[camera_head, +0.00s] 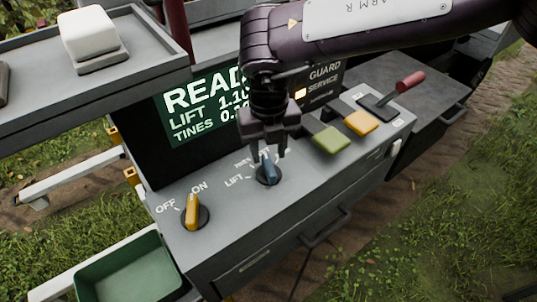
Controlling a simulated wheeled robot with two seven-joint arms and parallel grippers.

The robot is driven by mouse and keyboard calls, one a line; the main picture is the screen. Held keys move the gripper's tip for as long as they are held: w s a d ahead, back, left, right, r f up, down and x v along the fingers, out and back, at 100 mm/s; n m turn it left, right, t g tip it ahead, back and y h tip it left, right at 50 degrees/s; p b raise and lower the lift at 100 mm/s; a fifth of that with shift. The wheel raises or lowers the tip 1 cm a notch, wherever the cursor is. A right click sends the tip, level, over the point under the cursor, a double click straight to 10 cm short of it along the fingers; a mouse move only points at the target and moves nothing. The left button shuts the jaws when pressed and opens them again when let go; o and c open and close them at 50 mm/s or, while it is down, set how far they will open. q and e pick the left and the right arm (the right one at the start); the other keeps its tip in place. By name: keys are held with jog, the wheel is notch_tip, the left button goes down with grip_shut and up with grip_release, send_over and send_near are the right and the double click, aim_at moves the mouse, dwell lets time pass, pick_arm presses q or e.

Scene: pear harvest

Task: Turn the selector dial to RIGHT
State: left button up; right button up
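My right gripper (268,155) points down over the dial. Its two fingers are apart, one on either side of the dial's upper end. Contact with the dial cannot be made out. My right arm comes in from the upper right. My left gripper is not in view.
A yellow OFF/ON dial (192,213) points toward ON at the left. A green button (331,140), a yellow button (361,123) and a red-handled lever (409,82) lie to the right. Behind stands a screen (205,105) reading READY, partly covered. A green bin (130,275) is at the lower left.

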aim_at(269, 163)
jog(key=f, duration=0.3)
jog(key=shift+w, duration=0.25)
jog(key=shift+f+p, duration=0.35)
jog(key=shift+f, duration=0.3)
jog(key=c, duration=0.4)
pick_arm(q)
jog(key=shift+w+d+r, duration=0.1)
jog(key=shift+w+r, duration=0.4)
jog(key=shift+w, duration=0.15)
pick_arm(e)
grip_shut()
